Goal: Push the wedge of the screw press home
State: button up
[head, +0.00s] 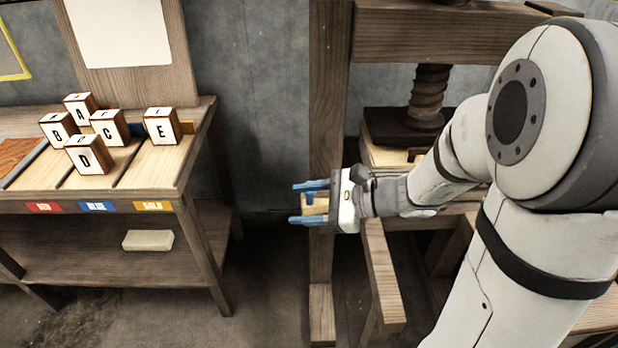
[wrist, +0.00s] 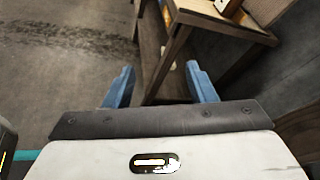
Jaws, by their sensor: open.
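The wooden screw press (head: 331,100) stands right of centre in the head view, with its dark screw (head: 430,92) and a dark press block (head: 398,128) below it. A small pale wooden piece (head: 315,204), perhaps the wedge, shows between the blue fingers of my gripper (head: 308,203) in the head view, in front of the press's left post. My gripper is open and points left; the wrist view (wrist: 158,80) shows nothing held between its fingers. Whether the gripper touches the wooden piece cannot be told. My arm hides part of the press.
A bench (head: 120,192) stands at the left with several lettered cubes (head: 110,126) on its sloping top and red, blue and gold labels along its front. A pale block (head: 148,240) lies on its lower shelf. Floor (head: 265,275) between bench and press is clear.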

aim_at(327, 200)
jog(key=w+d+f+m+t+h+b, duration=0.1)
jog(key=w+d+f+m+t+b, duration=0.25)
jog(key=w+f+m+t, duration=0.2)
jog(key=w+d+f+m+t+b, duration=0.3)
jog(key=w+f+m+t+b, duration=0.15)
jog(key=w+f, duration=0.2)
jog(key=shift+m+g, duration=0.4)
jog(key=shift+g, duration=0.1)
jog(key=x, duration=0.2)
jog(key=b+x, duration=0.1)
jog(key=x, duration=0.4)
jog(key=shift+s+f, duration=0.1)
jog(key=shift+f, duration=0.15)
grip_shut()
